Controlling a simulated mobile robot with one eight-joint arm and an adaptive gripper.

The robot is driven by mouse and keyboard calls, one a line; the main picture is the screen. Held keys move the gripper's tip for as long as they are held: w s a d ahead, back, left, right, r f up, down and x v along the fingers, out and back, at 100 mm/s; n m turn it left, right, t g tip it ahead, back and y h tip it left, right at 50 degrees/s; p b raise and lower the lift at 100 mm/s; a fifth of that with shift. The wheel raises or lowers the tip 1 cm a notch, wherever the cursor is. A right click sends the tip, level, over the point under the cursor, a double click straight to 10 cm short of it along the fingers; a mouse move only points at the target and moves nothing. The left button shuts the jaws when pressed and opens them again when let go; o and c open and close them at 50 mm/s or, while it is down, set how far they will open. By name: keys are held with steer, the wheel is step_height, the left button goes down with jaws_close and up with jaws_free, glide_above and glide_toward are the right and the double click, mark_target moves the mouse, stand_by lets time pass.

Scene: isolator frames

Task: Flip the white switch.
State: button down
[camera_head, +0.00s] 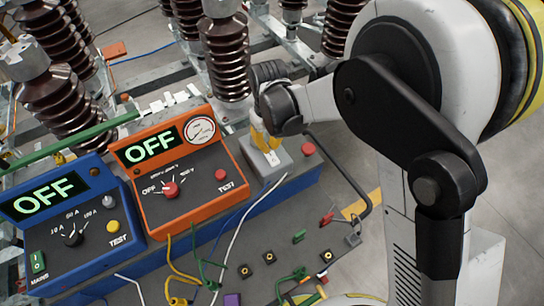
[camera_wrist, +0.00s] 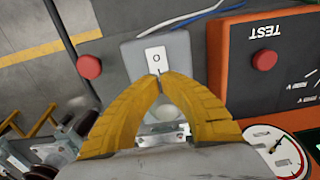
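The white switch (camera_wrist: 156,59) is a small rocker marked "O" on a grey box (camera_wrist: 183,48). In the head view the switch (camera_head: 272,158) shows on top of the grey box (camera_head: 255,165), right of the orange tester. My gripper (camera_wrist: 161,76) has yellow fingers whose tips meet at the switch's lower edge in the wrist view. Whether they touch it or hover just above, I cannot tell. Nothing shows between the tips. In the head view my gripper (camera_head: 268,148) hangs over the grey box and hides part of it.
A red button (camera_wrist: 89,65) stands beside the grey box. The orange tester (camera_head: 190,199) and the blue tester (camera_head: 95,245) both read "OFF". Loose cables lie across the grey bench (camera_head: 265,225). Tall brown insulators (camera_head: 228,60) stand behind.

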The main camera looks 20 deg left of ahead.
steer(key=shift+f+b, duration=1.2)
steer(key=shift+f, duration=0.2)
stand_by(0.4)
steer(key=shift+r+p, duration=1.85)
steer(key=shift+r, duration=1.7)
steer(key=shift+f, duration=0.1)
